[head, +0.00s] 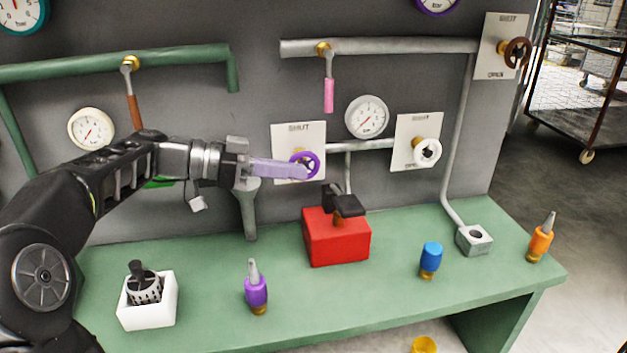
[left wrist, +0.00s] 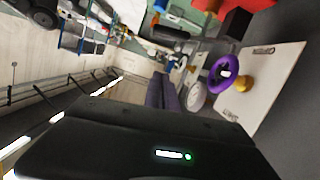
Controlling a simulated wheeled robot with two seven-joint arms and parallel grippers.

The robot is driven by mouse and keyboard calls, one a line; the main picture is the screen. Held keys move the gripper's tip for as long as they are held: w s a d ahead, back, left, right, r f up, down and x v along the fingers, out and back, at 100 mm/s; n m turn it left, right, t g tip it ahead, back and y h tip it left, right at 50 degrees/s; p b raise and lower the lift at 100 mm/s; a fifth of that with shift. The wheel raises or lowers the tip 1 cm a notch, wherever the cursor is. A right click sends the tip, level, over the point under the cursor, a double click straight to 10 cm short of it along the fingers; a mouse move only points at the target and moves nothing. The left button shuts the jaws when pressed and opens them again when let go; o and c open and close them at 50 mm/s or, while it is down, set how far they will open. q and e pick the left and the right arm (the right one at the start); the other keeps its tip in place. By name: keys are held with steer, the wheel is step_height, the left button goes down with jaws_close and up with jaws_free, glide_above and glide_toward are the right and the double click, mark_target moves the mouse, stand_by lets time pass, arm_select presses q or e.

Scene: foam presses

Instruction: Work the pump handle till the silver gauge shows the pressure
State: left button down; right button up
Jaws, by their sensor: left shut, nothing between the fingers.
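The silver gauge (head: 367,117) hangs on the wall above the grey pipe; its needle is too small to read surely. A red pump box (head: 335,240) with a black handle (head: 347,206) on top stands on the green bench. Its red body shows at the top edge of the left wrist view (left wrist: 205,5). My left gripper (head: 301,170) is shut and empty, its fingers reaching right, up and left of the pump handle. The fingertips overlap the purple valve wheel (head: 315,158) in the head view; the left wrist view shows this wheel (left wrist: 219,84) beside the fingers. My right gripper is out of view.
A white valve wheel (head: 428,152) and brown wheel (head: 517,53) are on wall plates. On the bench stand a white box (head: 148,315), purple bottle (head: 256,292), blue-topped item (head: 431,258), grey block (head: 474,239) and orange bottle (head: 540,240). The front middle of the bench is clear.

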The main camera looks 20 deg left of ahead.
arm_select(q)
steer(key=p, duration=0.2)
glide_above(339, 205)
steer(key=f, duration=0.2)
step_height(339, 205, down, 3)
steer(key=shift+w+f+p, duration=0.1)
steer(key=shift+p, duration=0.45)
steer(key=shift+f, duration=0.55)
step_height(339, 205, down, 6)
steer(key=s+m+t+y+b, duration=0.1)
steer(key=m+b, duration=0.2)
steer(key=b, duration=1.7)
steer(key=shift+s+d+m, duration=0.2)
steer(key=shift+d+m, duration=0.1)
steer(key=shift+d, duration=0.1)
